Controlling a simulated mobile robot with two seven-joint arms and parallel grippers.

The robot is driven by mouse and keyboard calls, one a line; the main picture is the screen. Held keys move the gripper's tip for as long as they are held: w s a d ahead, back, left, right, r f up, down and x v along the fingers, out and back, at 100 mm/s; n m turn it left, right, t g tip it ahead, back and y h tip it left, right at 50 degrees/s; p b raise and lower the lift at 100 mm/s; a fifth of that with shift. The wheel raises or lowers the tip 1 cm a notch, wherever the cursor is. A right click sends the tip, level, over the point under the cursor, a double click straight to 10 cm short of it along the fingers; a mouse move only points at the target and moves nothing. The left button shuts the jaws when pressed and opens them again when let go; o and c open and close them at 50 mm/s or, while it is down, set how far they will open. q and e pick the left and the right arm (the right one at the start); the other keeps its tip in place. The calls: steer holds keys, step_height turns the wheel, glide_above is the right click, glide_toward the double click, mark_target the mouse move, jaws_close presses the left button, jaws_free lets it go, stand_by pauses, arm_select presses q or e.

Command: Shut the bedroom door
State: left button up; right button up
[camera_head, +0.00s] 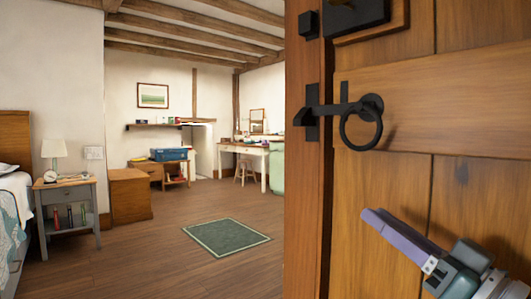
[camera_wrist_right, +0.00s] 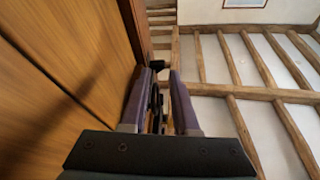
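The wooden door (camera_head: 470,90) fills the right of the head view, with the bedroom visible past its left side. It carries a black latch (camera_head: 340,108) and a black ring handle (camera_head: 362,133). My right gripper (camera_head: 372,216) is at the lower right, in front of the door panel and below the ring. In the right wrist view its two purple fingers (camera_wrist_right: 160,78) are apart. Dark metalwork shows in the gap between them; I cannot tell whether any of it touches a finger. The door face (camera_wrist_right: 55,80) runs along the left there. My left gripper is not in view.
A green rug (camera_head: 227,237) lies on the open wooden floor. A nightstand (camera_head: 68,210) with a lamp stands beside the bed (camera_head: 12,215) at the left. A wooden chest (camera_head: 130,195) and a white desk (camera_head: 240,149) stand farther back.

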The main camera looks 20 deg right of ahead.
stand_by(0.5)
steer(key=shift+s, duration=0.1)
steer(key=p+v, duration=0.1)
steer(key=v, duration=0.9)
